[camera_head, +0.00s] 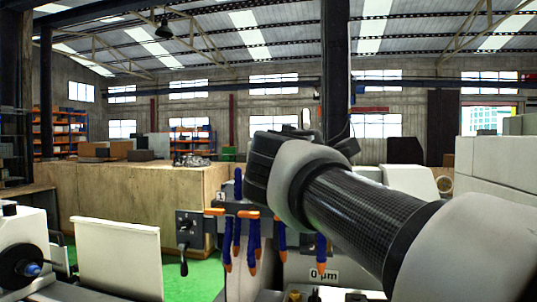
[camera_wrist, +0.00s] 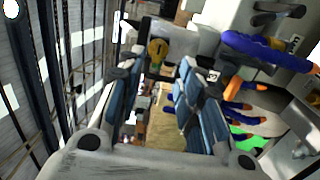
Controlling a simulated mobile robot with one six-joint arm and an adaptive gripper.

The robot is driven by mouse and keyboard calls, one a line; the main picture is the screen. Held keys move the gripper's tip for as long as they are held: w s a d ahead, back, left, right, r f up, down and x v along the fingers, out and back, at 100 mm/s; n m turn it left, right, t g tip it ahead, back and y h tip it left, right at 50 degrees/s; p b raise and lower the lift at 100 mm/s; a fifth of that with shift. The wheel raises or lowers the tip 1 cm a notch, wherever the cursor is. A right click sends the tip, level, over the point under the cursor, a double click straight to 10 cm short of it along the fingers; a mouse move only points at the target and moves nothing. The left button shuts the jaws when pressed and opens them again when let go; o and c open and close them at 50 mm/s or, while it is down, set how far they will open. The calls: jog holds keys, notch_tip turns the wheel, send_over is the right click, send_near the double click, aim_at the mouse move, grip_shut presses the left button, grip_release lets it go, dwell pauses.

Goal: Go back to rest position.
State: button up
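My gripper (camera_wrist: 160,72) shows in the wrist view with its two blue-padded fingers apart. Nothing is visibly held between them; a wooden surface shows through the gap. In the head view my arm reaches from the lower right up to the middle, and its dark wrist end stands in front of the grinder's coolant hoses. The fingers cannot be made out there. The blue hoses with orange tips (camera_head: 253,246) hang close below the wrist. They also show right of the fingers in the wrist view (camera_wrist: 265,48).
A small panel with a black lever (camera_head: 184,245) stands left of the hoses. A white machine cover (camera_head: 118,258) is at lower left. A large wooden crate (camera_head: 130,195) stands behind on green floor (camera_head: 196,280). Pale machine housings (camera_head: 500,165) bound the right side. Open air lies above the arm.

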jog(key=shift+s, duration=0.1)
jog(key=s+d+f+m+g+y, duration=0.1)
jog(key=s+d+f+m+g, duration=0.3)
jog(key=s+f, duration=0.55)
jog(key=s+d+f+m+g, duration=0.35)
jog(key=s+f, duration=0.25)
jog(key=f, duration=0.6)
jog(key=s+a+f+m+g+y, duration=0.2)
jog(key=s+f+m, duration=0.1)
jog(key=s+f, duration=0.6)
jog(key=s+a+f+m+g+y, duration=0.2)
jog(key=s+a+f+m+g, duration=0.1)
jog(key=s+f, duration=0.6)
notch_tip(320, 180, down, 2)
jog(key=shift+f+m+y, duration=0.1)
jog(key=shift+m+y, duration=0.2)
jog(key=shift+m, duration=0.15)
jog(key=shift+c, duration=0.3)
